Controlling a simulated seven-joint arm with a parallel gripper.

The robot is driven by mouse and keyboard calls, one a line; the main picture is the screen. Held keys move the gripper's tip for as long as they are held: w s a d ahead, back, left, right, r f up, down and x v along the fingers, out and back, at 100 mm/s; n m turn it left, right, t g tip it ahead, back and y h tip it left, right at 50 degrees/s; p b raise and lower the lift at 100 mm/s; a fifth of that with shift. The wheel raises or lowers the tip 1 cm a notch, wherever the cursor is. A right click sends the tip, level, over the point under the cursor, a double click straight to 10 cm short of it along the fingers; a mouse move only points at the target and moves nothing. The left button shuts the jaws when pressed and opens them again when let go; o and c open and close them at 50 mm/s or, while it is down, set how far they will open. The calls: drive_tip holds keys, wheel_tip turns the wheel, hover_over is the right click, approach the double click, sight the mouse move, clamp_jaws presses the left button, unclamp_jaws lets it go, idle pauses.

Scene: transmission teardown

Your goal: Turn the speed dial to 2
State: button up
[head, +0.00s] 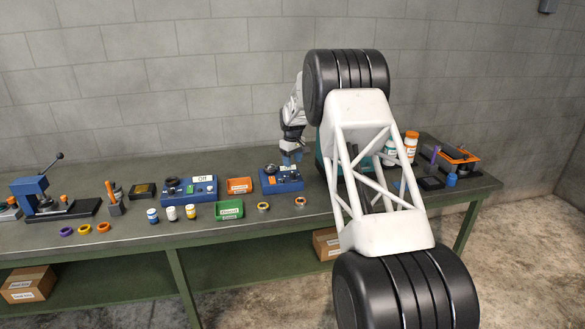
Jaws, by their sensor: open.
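A blue control box (190,192) stands left of the bench's middle; its white display reads "Off". A dark round knob (170,190) shows at its left end. A second blue box (281,181) stands farther right, with a dark round part (270,169) at its back left. I cannot tell from this view which is the speed dial, nor read any dial setting. My gripper (291,160) is open, pointing down just above or behind the second box's right part. Its fingertips are small here, and I cannot tell whether they touch the box.
My arm covers the bench right of the second box. Small bottles (172,213) and rings (264,207) lie along the front. A lever press (45,195) stands far left.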

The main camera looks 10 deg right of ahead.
drive_tip(key=shift+r, duration=0.95)
drive_tip(key=shift+s+a+r, duration=0.1)
drive_tip(key=shift+s+r, duration=0.25)
drive_tip(key=shift+r, duration=0.15)
drive_tip(key=s+a+r+m, duration=0.1)
drive_tip(key=s+a+r, duration=0.1)
drive_tip(key=s+r, duration=1.1)
drive_tip(key=s+a+r+m+t, duration=0.1)
drive_tip(key=s+r, duration=0.2)
drive_tip(key=s, duration=0.7)
drive_tip(key=s+a+r+m, duration=0.1)
drive_tip(key=s+r, duration=0.2)
drive_tip(key=s, duration=0.6)
drive_tip(key=s+a+r+m+t, duration=0.1)
drive_tip(key=s+r, duration=0.2)
drive_tip(key=s, duration=0.7)
drive_tip(key=s+f+m, duration=0.1)
drive_tip(key=s+f, duration=0.2)
drive_tip(key=s, duration=1.3)
drive_tip(key=s+a+f+m, duration=0.1)
drive_tip(key=s+f, duration=0.2)
drive_tip(key=s, duration=1.3)
drive_tip(key=shift+a+f+t, duration=0.2)
drive_tip(key=shift+a+t, duration=0.1)
